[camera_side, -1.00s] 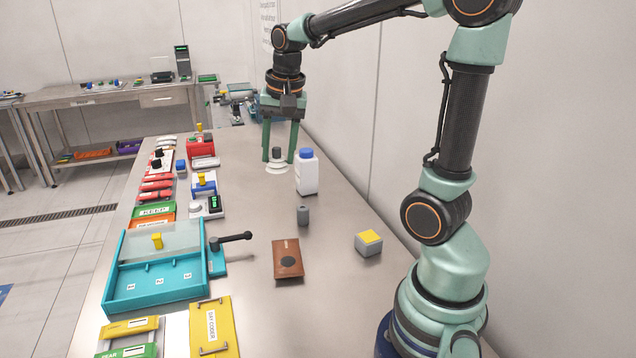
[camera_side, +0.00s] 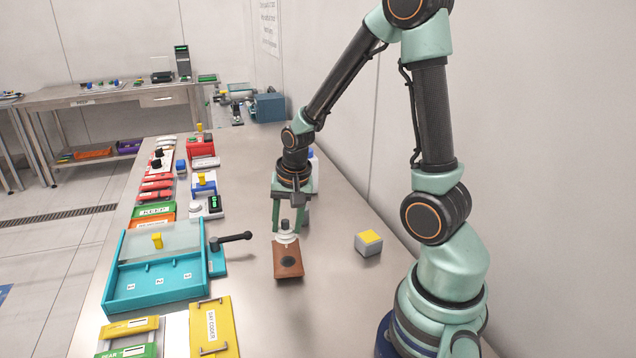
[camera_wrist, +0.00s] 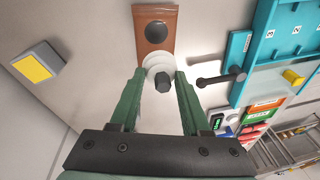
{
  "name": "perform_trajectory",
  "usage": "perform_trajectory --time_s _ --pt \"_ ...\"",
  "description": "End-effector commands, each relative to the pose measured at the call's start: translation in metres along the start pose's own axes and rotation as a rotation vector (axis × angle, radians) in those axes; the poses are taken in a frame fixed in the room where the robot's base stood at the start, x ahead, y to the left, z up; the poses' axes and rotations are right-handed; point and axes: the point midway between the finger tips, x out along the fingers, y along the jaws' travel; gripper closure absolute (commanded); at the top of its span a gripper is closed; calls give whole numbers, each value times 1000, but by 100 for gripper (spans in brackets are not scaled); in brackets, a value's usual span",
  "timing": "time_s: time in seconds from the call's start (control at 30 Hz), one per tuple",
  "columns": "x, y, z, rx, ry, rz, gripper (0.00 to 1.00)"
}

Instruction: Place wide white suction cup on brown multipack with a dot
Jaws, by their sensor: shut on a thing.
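The wide white suction cup (camera_side: 286,238) has a dark grey stem and stacked round lips. My gripper (camera_side: 290,222) is shut on its stem and holds it upright at the far end of the brown multipack (camera_side: 288,270). The multipack lies on the table and has a dark round dot on its top. In the wrist view the cup (camera_wrist: 157,66) covers the near edge of the multipack (camera_wrist: 146,37), and the dot stays uncovered. I cannot tell whether the cup touches the pack.
A grey block with a yellow top (camera_side: 369,242) stands to the right. A teal tray (camera_side: 155,300) with a black lever handle (camera_side: 236,238) stands to the left. A yellow panel (camera_side: 211,328) lies at the front left.

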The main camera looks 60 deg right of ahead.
Motion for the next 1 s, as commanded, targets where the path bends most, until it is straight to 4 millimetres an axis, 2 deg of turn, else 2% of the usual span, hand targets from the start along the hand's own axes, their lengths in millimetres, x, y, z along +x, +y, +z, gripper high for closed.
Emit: perform_trajectory --time_s 0.4,0.8,0.83,0.9,1.0 --pt "38 6 7 0 -2 2 100" --pt "42 6 7 0 0 0 100" --pt "42 6 7 0 1 0 42" --pt "42 6 7 0 1 -1 23" --pt "42 6 7 0 1 -1 23"
